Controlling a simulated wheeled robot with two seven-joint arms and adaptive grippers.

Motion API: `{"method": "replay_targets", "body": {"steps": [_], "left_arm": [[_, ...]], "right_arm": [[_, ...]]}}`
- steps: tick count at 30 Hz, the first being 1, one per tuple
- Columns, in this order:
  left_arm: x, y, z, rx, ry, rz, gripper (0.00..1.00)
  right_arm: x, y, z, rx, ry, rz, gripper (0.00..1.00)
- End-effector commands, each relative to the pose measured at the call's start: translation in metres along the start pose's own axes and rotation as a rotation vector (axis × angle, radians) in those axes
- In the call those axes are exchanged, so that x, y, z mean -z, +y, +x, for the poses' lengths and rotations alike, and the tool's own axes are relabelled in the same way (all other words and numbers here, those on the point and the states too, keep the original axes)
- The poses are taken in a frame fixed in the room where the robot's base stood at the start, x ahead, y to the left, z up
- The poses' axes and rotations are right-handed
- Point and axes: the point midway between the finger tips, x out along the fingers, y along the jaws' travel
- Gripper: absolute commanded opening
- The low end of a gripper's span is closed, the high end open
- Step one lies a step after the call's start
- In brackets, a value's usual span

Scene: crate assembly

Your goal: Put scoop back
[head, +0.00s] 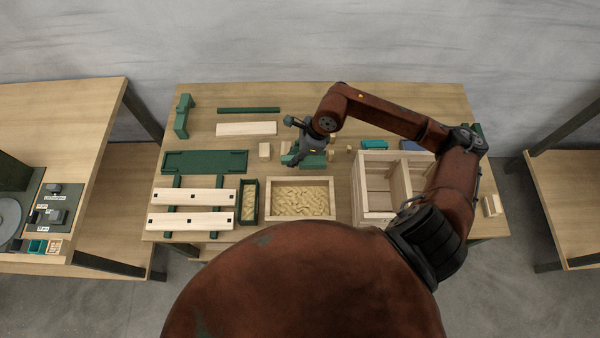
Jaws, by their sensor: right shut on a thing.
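My right gripper (294,159) reaches down over the back middle of the table. It is shut on a small green thing (311,161), which looks like the scoop. The gripper covers part of it, so its shape and whether it touches the table are hard to tell. A wooden tray (300,217) of pale, grainy fill lies in front of the gripper. A narrow dark green box (242,220) with similar fill stands at the tray's left. My left gripper is not in view.
An open wooden crate (362,185) stands right of the tray, under my right arm. White slats (190,196) lie across green bars at the left. A green panel (205,162) and small wooden blocks (265,150) lie behind. Bare tabletop shows at the back.

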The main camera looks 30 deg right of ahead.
Motion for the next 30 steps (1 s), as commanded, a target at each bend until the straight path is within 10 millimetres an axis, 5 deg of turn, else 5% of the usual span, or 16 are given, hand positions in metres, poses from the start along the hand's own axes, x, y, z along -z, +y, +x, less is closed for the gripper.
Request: {"method": "replay_targets", "body": {"steps": [19, 30], "left_arm": [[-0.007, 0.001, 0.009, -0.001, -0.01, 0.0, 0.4], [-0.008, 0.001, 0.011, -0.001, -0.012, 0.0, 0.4]], "right_arm": [[0.036, 0.002, 0.084, -0.004, 0.0, 0.004, 0.0], [0.039, 0.001, 0.09, -0.001, 0.002, 0.001, 0.0]]}}
